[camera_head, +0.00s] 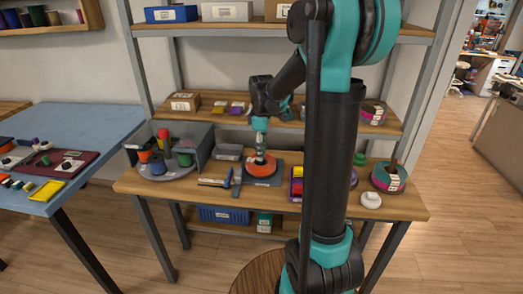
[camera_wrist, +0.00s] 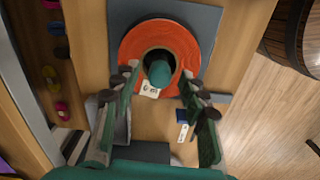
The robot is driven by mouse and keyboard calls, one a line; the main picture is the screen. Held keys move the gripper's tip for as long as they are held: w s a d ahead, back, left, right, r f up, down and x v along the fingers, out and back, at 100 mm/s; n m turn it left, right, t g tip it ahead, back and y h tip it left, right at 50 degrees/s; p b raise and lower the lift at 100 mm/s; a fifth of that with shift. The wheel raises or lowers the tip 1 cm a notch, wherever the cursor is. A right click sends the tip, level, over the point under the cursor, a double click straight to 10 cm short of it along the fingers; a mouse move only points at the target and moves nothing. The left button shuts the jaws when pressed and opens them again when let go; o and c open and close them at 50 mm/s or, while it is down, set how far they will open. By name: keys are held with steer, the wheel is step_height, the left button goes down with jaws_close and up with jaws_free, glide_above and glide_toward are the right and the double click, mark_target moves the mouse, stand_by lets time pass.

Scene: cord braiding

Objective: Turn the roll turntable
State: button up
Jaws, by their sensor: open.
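A round grey turntable (camera_head: 152,174) carrying upright coloured rolls stands at the left end of the bench, with a grey screen behind it. My gripper (camera_head: 261,152) is away to its right, pointing down over an orange ring (camera_head: 250,167) on a dark square mat. In the wrist view, my gripper (camera_wrist: 157,84) is open, with its fingers apart over the near part of the orange ring (camera_wrist: 136,44). A rounded green piece shows in the ring's dark centre, and a white label is on its near side. I cannot tell whether the fingers touch the ring. The turntable is not clear in the wrist view.
Flat tools (camera_head: 213,182) lie on the bench between turntable and mat. A shelf (camera_head: 210,110) with boxes runs behind. A blue table (camera_head: 75,130) is at left.

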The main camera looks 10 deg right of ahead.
steer(key=shift+c, duration=0.6)
jaws_close()
steer(key=shift+m, duration=0.5)
steer(key=shift+m, duration=11.5)
steer(key=shift+m, duration=0.5)
